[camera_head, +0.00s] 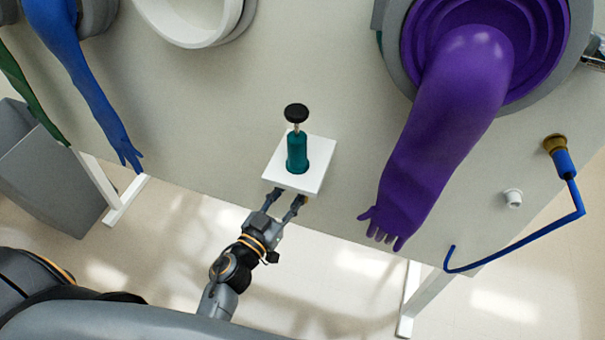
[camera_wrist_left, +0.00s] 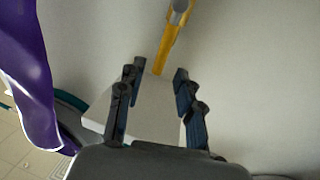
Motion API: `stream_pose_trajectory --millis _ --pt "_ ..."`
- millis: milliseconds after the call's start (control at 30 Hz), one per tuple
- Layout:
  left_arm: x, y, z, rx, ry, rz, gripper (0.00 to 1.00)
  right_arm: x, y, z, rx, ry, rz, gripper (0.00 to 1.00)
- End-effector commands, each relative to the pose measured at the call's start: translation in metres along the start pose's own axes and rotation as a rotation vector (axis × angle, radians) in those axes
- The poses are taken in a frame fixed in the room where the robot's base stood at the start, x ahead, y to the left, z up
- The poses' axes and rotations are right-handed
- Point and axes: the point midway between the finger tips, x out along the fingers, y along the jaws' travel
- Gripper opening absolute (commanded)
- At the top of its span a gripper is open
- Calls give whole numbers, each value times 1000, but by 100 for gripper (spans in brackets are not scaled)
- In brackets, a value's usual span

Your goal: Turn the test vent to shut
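A white square block (camera_head: 314,178) sits on the pale glovebox panel, with a teal cylinder (camera_head: 297,152) and a black round knob (camera_head: 296,113) on a thin stem standing out of it. I cannot tell for sure which part is the test vent's handle. My left gripper (camera_head: 286,197) is open at the block's lower edge, its fingers apart. In the left wrist view a yellow bar (camera_wrist_left: 170,45) with a grey end lies ahead, between and beyond the fingertips (camera_wrist_left: 159,70). The white block (camera_wrist_left: 155,110) shows between the fingers. My right gripper is not in view.
A large purple glove (camera_head: 445,130) hangs from its port to the right of the block. A bent blue rod (camera_head: 520,243) and a small white fitting (camera_head: 513,198) are further right. Blue (camera_head: 85,75) and green gloves hang at the left. A grey bin (camera_head: 50,170) stands on the floor.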

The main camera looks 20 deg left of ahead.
Motion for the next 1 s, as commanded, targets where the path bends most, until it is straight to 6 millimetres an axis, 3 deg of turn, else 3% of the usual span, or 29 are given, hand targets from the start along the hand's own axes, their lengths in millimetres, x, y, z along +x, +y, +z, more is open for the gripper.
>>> stream_pose_trajectory --millis 100,300,700,867,1000 --pt "24 0 -2 0 3 0 36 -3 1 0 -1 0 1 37" --pt "48 0 0 -1 1 -1 36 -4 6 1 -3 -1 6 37" --pt "54 0 1 -1 -1 -1 36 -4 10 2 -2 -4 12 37" --pt "54 0 1 0 -1 -1 3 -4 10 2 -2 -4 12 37" --pt "54 0 0 0 -1 -1 0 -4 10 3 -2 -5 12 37"
